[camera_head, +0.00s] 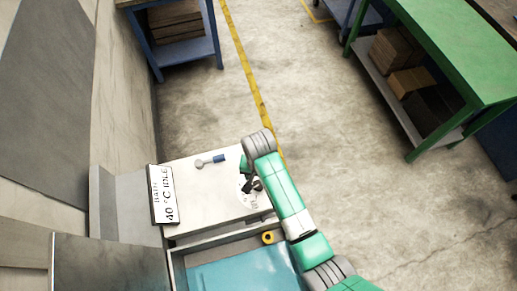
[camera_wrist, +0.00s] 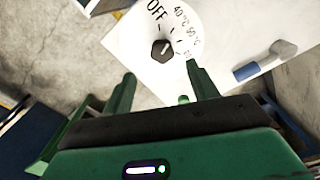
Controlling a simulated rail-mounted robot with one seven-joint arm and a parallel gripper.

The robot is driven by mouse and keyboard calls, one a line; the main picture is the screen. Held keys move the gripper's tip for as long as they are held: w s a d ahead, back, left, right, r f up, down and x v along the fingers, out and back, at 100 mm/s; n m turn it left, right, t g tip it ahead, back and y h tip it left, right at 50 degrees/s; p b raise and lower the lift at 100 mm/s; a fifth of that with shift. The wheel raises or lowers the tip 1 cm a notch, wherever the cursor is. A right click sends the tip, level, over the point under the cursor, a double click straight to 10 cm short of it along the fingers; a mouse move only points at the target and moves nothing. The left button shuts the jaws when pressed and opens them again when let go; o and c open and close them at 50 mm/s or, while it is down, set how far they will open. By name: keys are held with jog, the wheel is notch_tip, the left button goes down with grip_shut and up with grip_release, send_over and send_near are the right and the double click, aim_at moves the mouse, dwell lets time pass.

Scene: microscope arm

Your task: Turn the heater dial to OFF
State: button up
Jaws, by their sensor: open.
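The heater dial is a dark knob (camera_wrist: 162,50) with a white mark, on a round white dial plate (camera_wrist: 183,22) printed with OFF, 40 °C, 50 °C and a partly legible further mark. Which mark the knob points to is hard to tell. In the head view the dial plate (camera_head: 244,187) is partly hidden by my arm. My gripper (camera_wrist: 160,76) is open, its two green fingers apart and pointing toward the knob, with nothing between the tips. The tips appear short of the knob; I see no contact. In the head view my gripper (camera_head: 247,168) is over the dial, partly hidden.
A sign (camera_head: 163,196) reading BATH 40 °C IDLE stands at the panel's left. A water bath (camera_head: 240,275) is in front.

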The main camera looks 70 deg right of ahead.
aim_at(258, 185)
notch_tip(258, 185, down, 8)
jog(key=shift+w+r, duration=0.1)
jog(key=shift+w, duration=0.05)
dwell(0.3)
jog(key=c, duration=1)
